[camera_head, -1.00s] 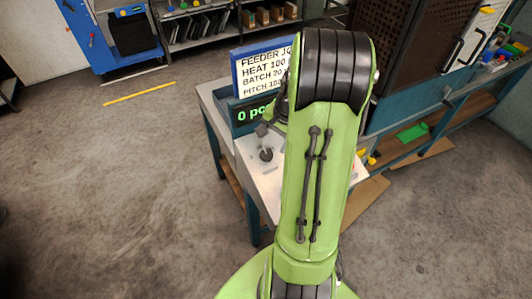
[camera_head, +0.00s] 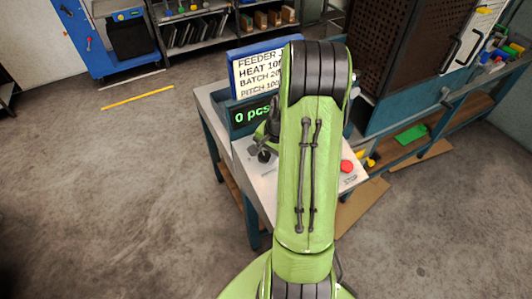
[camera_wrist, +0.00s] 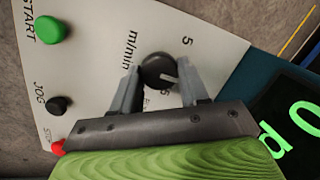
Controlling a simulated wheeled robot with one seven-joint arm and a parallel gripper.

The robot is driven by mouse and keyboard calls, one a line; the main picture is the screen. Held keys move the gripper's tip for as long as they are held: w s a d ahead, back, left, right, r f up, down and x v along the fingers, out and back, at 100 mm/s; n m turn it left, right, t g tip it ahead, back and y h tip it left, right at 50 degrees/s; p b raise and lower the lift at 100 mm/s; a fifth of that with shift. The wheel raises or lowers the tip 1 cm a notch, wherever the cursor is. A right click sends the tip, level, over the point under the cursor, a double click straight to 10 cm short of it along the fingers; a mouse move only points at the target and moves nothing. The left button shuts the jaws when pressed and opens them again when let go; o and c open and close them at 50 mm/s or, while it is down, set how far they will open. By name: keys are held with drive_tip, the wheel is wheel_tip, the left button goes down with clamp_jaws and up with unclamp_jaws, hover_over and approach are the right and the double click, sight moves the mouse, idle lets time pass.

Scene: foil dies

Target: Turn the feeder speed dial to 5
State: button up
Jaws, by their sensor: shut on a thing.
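The feeder speed dial (camera_wrist: 154,67) is a round black knob with a pale pointer mark, on a white panel (camera_wrist: 100,50) in the wrist view. The pointer mark slants toward the lower right of the picture. A printed 5 stands up and right of the dial, with "m/min" to its left. More print below is partly covered. My gripper (camera_wrist: 159,76) has a grey finger on each side of the dial and is shut on it. In the head view my green arm hides most of the gripper and the dial.
A green START button (camera_wrist: 48,30), black JOG button (camera_wrist: 60,105) and red button (camera_wrist: 57,147) lie left in the wrist view. A "0 pcs" display (camera_head: 252,114) and feeder sign (camera_head: 258,70) stand behind the panel. Open floor lies left of the bench.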

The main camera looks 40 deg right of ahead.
drive_tip(key=shift+n, duration=0.4)
drive_tip(key=shift+c, duration=0.3)
drive_tip(key=n+b, duration=0.1)
drive_tip(key=n, duration=0.3)
drive_tip(key=shift+w+n+g+b, duration=0.15)
drive_tip(key=shift+n+g+b, duration=0.25)
drive_tip(key=n+h+b, duration=0.1)
drive_tip(key=n+b, duration=0.1)
drive_tip(key=n, duration=0.4)
drive_tip(key=shift+a, duration=0.1)
drive_tip(key=o, duration=1)
drive_tip(key=shift+o, duration=0.2)
drive_tip(key=shift+r, duration=0.1)
wheel_tip(320, 180, up, 16)
drive_tip(key=s+p, duration=0.2)
drive_tip(key=p, duration=0.1)
drive_tip(key=shift+s+a+f, duration=0.15)
drive_tip(key=shift+a+f, duration=0.1)
drive_tip(key=shift+a, duration=0.15)
